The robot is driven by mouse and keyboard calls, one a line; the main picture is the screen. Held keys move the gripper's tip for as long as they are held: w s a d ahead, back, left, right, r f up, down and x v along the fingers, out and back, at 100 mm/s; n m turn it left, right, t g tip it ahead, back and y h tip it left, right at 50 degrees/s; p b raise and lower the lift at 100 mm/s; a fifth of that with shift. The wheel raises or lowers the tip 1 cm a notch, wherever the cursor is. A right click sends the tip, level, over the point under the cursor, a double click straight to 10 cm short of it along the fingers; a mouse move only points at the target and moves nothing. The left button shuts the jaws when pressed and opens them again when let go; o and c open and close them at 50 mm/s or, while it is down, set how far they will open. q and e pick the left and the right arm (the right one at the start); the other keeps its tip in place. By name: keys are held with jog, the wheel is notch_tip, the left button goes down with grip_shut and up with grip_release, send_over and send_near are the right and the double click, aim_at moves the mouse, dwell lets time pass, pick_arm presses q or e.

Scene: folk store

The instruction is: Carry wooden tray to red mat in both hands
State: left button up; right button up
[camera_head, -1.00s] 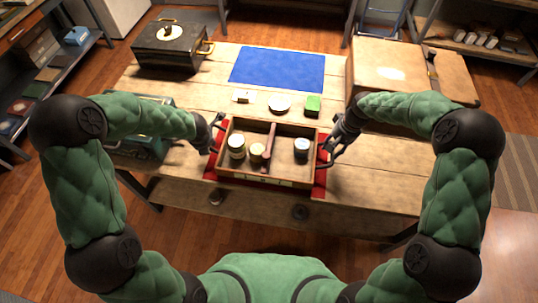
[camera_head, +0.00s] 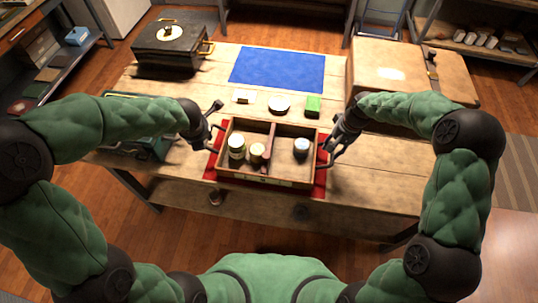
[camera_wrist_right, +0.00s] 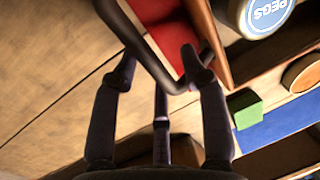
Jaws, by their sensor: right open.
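The wooden tray (camera_head: 242,179) stands on the red mat (camera_head: 319,188), which shows at its left and right sides. The tray has a divider and holds a few jars (camera_head: 301,147); a jar marked PEGS (camera_wrist_right: 262,14) shows in the right wrist view. My left gripper (camera_head: 213,124) is open beside the tray's left end, its fingers spread. My right gripper (camera_head: 325,152) is open at the tray's right end. In the right wrist view its spread fingers (camera_wrist_right: 160,72) are close to the dark curved handle (camera_wrist_right: 147,50); contact is unclear.
A blue mat (camera_head: 278,68) lies at the back of the wooden table (camera_head: 375,185). A green block (camera_head: 313,103), a round dish (camera_head: 279,103) and a small white item (camera_head: 243,97) sit behind the tray.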

notch_tip(320, 180, up, 12)
jog(key=d, duration=0.2)
jog(key=shift+f, duration=0.15)
jog(key=shift+s, duration=0.1)
dwell(0.4)
